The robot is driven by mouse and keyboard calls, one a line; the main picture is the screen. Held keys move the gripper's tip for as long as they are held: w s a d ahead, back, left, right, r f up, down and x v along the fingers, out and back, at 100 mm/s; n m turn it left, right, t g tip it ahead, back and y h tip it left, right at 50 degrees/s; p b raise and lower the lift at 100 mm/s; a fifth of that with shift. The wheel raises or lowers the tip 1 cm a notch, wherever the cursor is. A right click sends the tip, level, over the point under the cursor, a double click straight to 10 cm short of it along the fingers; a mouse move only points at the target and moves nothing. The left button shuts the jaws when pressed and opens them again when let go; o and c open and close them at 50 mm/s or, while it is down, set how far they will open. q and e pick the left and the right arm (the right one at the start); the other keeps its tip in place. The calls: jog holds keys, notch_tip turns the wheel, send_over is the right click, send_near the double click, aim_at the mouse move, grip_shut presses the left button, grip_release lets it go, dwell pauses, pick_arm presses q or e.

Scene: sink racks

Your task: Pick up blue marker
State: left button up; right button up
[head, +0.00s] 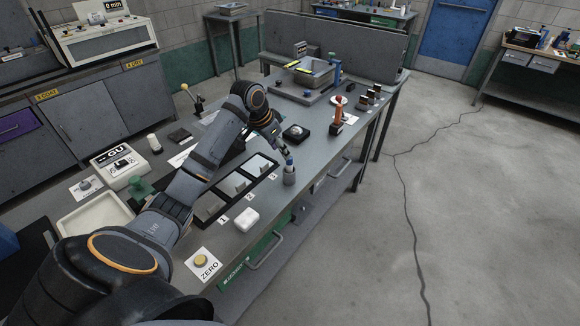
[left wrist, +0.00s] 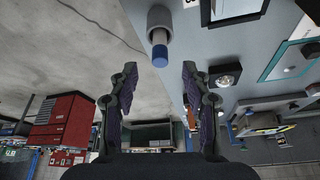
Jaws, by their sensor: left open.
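The blue marker (head: 289,160) stands upright in a small grey cylindrical holder (head: 289,176) near the table's right edge. In the left wrist view, the marker's blue end (left wrist: 160,56) and the holder (left wrist: 160,19) show at the top. My left gripper (head: 284,148) is just above the marker in the head view. In the left wrist view, my left gripper (left wrist: 160,72) is open and empty. The marker's end lies just beyond the fingertips, roughly centred between them, with no contact visible. My right gripper is in neither view.
The grey workbench (head: 262,218) has a black tray with numbered compartments (head: 237,186) beside the holder. A white block (head: 246,219), a round dark-based item (head: 296,132) and an orange-handled tool (head: 338,110) stand nearby. Open floor lies to the right.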

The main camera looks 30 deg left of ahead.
aim_at(289, 170)
pick_arm(q)
jog(key=x, duration=0.2)
jog(key=p+x, duration=0.1)
jog(key=x, duration=0.4)
jog(key=shift+w+d+r+p, duration=0.1)
jog(key=shift+w+d+p, duration=0.15)
jog(key=shift+w+p, duration=0.1)
jog(key=shift+w+f, duration=0.15)
jog(key=shift+f, duration=0.2)
jog(key=c, duration=0.3)
grip_shut()
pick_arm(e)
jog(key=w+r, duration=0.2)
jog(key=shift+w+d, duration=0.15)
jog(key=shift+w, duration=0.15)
